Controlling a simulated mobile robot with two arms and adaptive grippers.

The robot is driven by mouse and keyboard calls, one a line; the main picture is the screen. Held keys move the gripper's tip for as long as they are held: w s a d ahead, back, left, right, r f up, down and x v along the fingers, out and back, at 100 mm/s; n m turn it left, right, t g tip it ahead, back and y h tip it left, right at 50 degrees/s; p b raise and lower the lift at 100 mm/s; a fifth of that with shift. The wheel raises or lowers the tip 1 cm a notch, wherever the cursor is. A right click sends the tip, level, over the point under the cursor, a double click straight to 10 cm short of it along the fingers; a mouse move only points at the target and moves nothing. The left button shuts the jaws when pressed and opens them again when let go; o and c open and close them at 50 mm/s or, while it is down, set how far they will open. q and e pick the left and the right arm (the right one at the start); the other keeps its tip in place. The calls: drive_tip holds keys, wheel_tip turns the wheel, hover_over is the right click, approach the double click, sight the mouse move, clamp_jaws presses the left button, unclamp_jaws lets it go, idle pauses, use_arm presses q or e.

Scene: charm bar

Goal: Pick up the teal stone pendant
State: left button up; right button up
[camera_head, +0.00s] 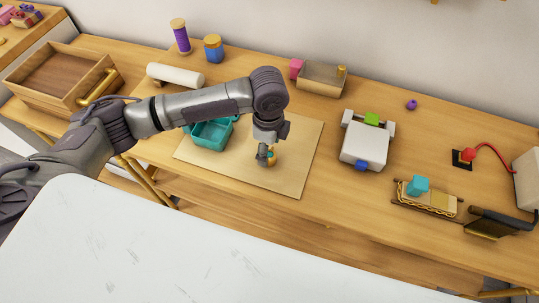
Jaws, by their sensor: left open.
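A small gold piece with a teal spot (271,154), which looks like the teal stone pendant, is at the tip of my left gripper (266,157) over the pale tan mat (300,165). The gripper points down, and its fingers partly hide the piece. I cannot tell whether they touch it. The left gripper is open. My right gripper is not in view.
A teal tray (210,140) stands on the mat, partly behind my left arm. A white device (364,147) and a holder with a chain and teal block (418,186) stand to the right. A wooden drawer box (62,80) is at left. A white surface (150,245) fills the foreground.

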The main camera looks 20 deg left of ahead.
sight(269, 155)
use_arm(q)
drive_tip(key=f, duration=0.4)
drive_tip(key=shift+w+p, duration=0.2)
drive_tip(key=shift+p, duration=0.2)
drive_tip(key=c, duration=1.3)
drive_tip(key=shift+o, duration=0.2)
